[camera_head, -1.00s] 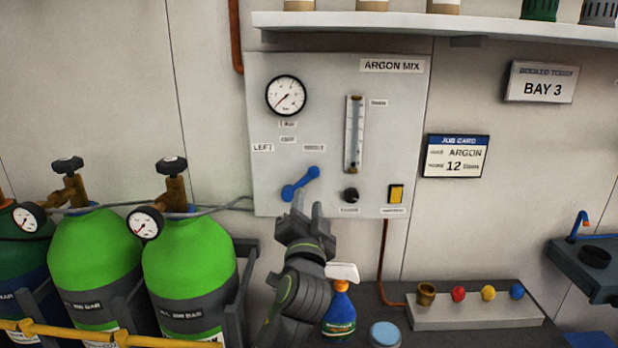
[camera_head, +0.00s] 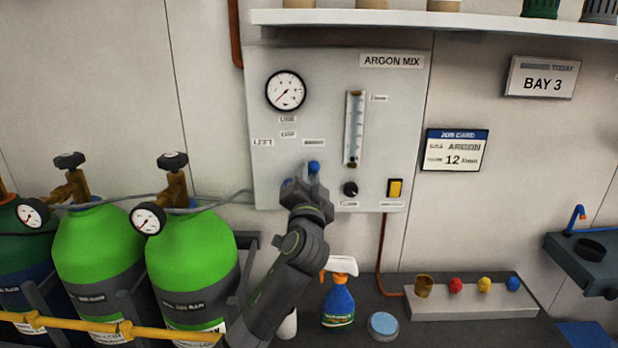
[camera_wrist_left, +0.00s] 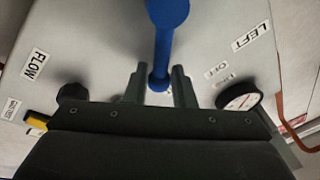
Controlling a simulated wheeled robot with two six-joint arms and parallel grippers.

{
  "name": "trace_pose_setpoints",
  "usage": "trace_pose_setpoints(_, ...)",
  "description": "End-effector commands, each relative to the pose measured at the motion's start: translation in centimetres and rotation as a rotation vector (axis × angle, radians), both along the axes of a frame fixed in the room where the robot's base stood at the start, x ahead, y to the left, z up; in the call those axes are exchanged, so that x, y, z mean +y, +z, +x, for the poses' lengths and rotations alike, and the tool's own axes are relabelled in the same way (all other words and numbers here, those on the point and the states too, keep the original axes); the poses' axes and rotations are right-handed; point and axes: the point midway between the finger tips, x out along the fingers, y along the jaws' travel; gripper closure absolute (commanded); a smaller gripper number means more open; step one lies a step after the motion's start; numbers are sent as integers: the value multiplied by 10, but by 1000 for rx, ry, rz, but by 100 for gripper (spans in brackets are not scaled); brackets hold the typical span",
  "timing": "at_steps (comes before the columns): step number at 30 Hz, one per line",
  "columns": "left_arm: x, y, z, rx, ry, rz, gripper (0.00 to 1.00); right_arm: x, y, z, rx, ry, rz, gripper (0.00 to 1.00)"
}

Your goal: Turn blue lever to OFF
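The blue lever (camera_head: 313,167) is on the grey ARGON MIX panel (camera_head: 410,100). Its knob end shows just below the right-hand label (camera_head: 313,142), and the OFF label (camera_head: 288,134) is up and to the left of it. My left gripper (camera_head: 303,183) is at the panel in front of the lever and hides its lower part. In the left wrist view the blue lever (camera_wrist_left: 165,40) runs down between the two fingers of my left gripper (camera_wrist_left: 158,75), which stand apart with a gap on each side. My right gripper is not in view.
A black knob (camera_head: 350,189) and a yellow switch (camera_head: 395,188) are right of the lever. A round gauge (camera_head: 286,90) is above. Green cylinders (camera_head: 190,245) stand at left. A spray bottle (camera_head: 338,300) stands below, right of my left arm.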

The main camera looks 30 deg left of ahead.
Motion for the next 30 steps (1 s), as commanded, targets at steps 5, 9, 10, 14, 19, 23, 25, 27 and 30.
trace_pose_setpoints(5,0,0,0,1,-1,0,100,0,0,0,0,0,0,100)
trace_pose_setpoints(9,0,0,0,0,-1,-1,100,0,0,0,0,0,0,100)
trace_pose_setpoints(10,0,0,0,0,0,-1,100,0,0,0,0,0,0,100)
trace_pose_setpoints(14,0,0,0,-9,-1,-15,100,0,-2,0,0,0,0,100)
trace_pose_setpoints(19,3,2,-2,-42,0,-66,100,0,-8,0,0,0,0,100)
trace_pose_setpoints(23,6,6,-4,-88,-1,-135,100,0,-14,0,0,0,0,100)
trace_pose_setpoints(25,8,9,-6,-118,-1,-182,100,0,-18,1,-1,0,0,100)
trace_pose_setpoints(27,11,11,-7,-149,-2,-233,100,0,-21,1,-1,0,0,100)
trace_pose_setpoints(30,15,14,-10,-195,-2,-307,100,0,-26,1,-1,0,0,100)
